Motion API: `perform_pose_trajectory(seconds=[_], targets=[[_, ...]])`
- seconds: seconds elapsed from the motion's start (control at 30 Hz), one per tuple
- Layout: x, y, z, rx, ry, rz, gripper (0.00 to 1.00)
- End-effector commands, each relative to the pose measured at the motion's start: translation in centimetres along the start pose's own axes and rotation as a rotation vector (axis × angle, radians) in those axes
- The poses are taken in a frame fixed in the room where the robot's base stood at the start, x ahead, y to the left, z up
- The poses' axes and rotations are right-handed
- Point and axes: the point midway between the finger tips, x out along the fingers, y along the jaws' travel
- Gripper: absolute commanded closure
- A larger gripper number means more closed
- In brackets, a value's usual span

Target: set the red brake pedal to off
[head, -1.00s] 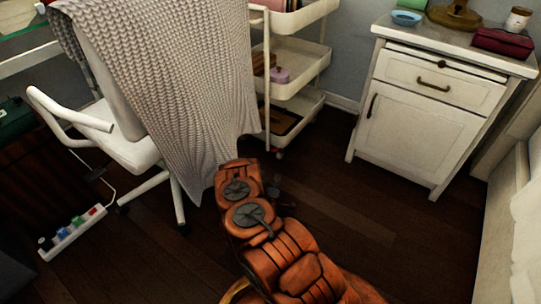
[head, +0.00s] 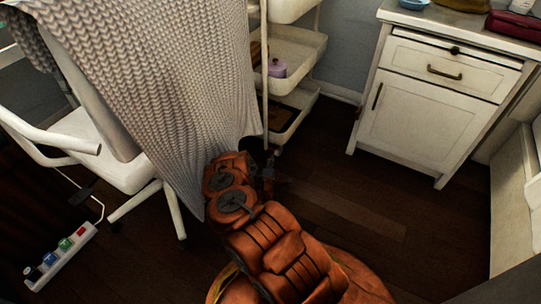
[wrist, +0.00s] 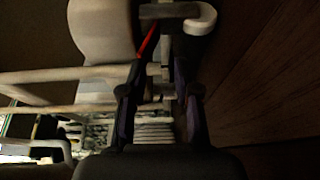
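In the wrist view, a thin slanted red strip (wrist: 148,42), seemingly the red brake pedal, shows beyond my fingertips, near the left one. Its lower end meets the dark left finger in the picture; I cannot tell whether they touch. My gripper (wrist: 160,82) is open, with a clear gap between its fingers and nothing held. In the head view, my gripper (head: 266,172) is small and dark, low by the hanging knitted blanket (head: 160,90) and near the white trolley's foot. The pedal is not visible in the head view, and its on or off setting cannot be read.
The white shelf trolley (head: 300,50) stands behind the blanket, which hangs over a white chair (head: 130,175). A white cabinet (head: 425,115) stands at right. A power strip (head: 60,258) lies at lower left. Dark wooden floor (head: 350,200) is clear before the cabinet.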

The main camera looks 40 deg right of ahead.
Motion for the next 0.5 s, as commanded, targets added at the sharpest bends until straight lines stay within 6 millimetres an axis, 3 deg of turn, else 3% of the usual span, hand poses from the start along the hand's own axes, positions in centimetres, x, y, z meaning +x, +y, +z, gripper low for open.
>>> perform_pose_trajectory(seconds=[0.2,0.5], targets=[[2.9,0.0,0.0,0.003,-0.001,0.007,0.69],[3.8,0.1,-0.1,0.0,0.002,0.002,0.69]])
